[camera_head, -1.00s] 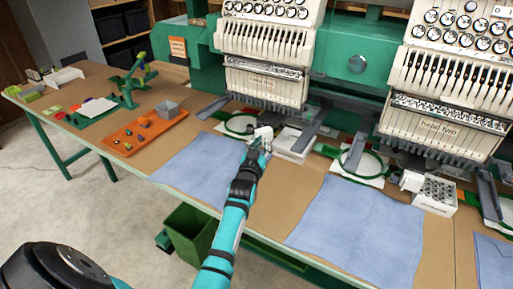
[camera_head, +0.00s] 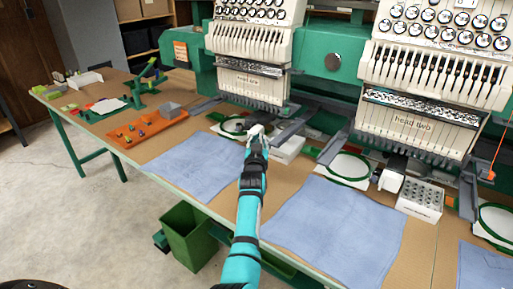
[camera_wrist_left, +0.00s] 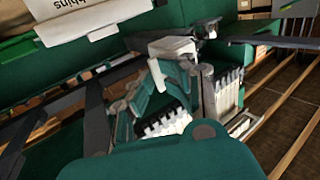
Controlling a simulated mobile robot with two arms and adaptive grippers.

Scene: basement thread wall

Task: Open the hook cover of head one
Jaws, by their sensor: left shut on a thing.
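Head one (camera_head: 245,85) of the embroidery machine stands at the back, left of head two (camera_head: 410,122). A small white part, which I take to be head one's hook cover (camera_head: 257,130), is below head one, beside a green hoop (camera_head: 228,133). My left gripper (camera_head: 257,140) reaches it from the front and is shut on it, hiding most of it. In the left wrist view the white part (camera_wrist_left: 172,46) shows at the tips of my left gripper (camera_wrist_left: 172,75). Whether the cover is swung open cannot be told. My right gripper is out of view.
A white box (camera_head: 289,149) stands just right of the gripper. Blue cloths (camera_head: 195,166) lie on the table, with an orange tray (camera_head: 148,128) at left. A second white part (camera_head: 389,181) and a holed block (camera_head: 420,200) stand below head two. A green bin (camera_head: 187,237) is underneath.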

